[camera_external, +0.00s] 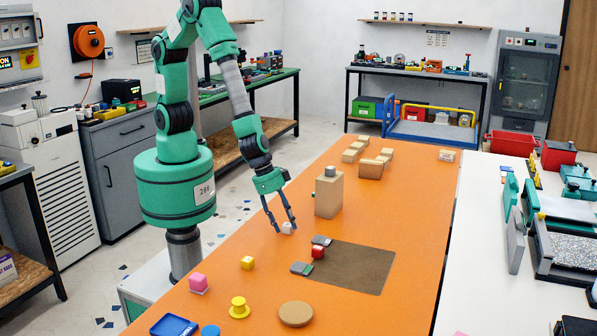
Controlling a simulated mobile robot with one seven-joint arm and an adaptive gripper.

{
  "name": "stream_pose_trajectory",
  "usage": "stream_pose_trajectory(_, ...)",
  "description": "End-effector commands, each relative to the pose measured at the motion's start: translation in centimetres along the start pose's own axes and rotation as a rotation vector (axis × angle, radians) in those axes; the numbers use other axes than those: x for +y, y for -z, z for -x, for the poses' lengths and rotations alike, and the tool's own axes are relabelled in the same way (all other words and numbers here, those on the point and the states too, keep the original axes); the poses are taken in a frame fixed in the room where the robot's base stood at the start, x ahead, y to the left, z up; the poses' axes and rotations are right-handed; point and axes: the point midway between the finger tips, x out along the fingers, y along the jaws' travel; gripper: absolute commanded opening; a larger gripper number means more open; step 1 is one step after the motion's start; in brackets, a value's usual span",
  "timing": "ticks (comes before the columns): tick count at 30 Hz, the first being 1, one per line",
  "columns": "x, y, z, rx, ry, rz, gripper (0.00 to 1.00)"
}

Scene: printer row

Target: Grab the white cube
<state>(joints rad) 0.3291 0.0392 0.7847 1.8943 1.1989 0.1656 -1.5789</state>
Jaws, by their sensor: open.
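The white cube (288,228) sits on the orange table (420,215), left of a tall tan block. My gripper (284,229) points down over the white cube, with its two dark fingers spread. The fingertips reach close to the table, one at the left of the cube and one near its right side. The gripper is open. I cannot tell whether the fingers touch the cube.
The tall tan block (328,196) stands close on the right. Table room left of the cubes is narrow.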

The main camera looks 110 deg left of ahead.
Motion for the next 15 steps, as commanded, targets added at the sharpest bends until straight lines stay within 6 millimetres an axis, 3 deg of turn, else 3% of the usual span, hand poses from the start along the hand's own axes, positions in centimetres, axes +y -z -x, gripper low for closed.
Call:
stream_pose_trajectory(5,0.00,-0.01,0.00,0.000,0.000,0.000,0.47)
stream_pose_trajectory(10,0.00,-0.01,0.01,0.000,0.000,0.000,0.18)
stream_pose_trajectory(15,0.00,-0.01,0.00,0.000,0.000,0.000,0.16)
